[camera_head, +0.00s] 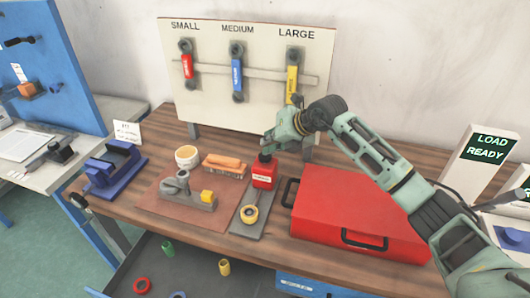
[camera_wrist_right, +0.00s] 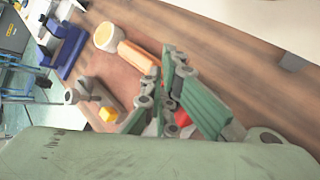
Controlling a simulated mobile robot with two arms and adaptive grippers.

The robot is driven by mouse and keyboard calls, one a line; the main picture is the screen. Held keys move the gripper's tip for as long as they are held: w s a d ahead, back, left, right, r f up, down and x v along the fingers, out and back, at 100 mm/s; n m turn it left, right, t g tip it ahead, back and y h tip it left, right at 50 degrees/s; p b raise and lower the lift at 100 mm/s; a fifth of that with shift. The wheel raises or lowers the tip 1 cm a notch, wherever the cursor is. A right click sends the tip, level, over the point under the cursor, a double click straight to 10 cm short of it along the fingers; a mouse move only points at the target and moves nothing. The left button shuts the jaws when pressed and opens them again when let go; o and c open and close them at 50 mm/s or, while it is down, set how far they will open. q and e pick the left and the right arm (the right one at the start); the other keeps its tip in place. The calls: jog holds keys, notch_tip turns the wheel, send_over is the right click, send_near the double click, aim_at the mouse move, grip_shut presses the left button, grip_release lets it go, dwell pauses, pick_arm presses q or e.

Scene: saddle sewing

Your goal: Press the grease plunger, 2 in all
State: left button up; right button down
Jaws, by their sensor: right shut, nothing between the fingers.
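My left gripper is not in view.
A brush (camera_head: 225,165), a white cup (camera_head: 187,157) and a grey tool (camera_head: 185,193) stand to the left. A red case (camera_head: 345,205) fills the right. A board with hanging tools (camera_head: 225,100) stands behind.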

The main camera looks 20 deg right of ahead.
jog(key=shift+f, duration=0.35)
jog(key=shift+r, duration=0.1)
jog(key=shift+r+p, duration=0.85)
jog(key=shift+r, duration=0.75)
notch_tip(320, 180, up, 5)
jog(key=p, duration=0.3)
dwell(0.4)
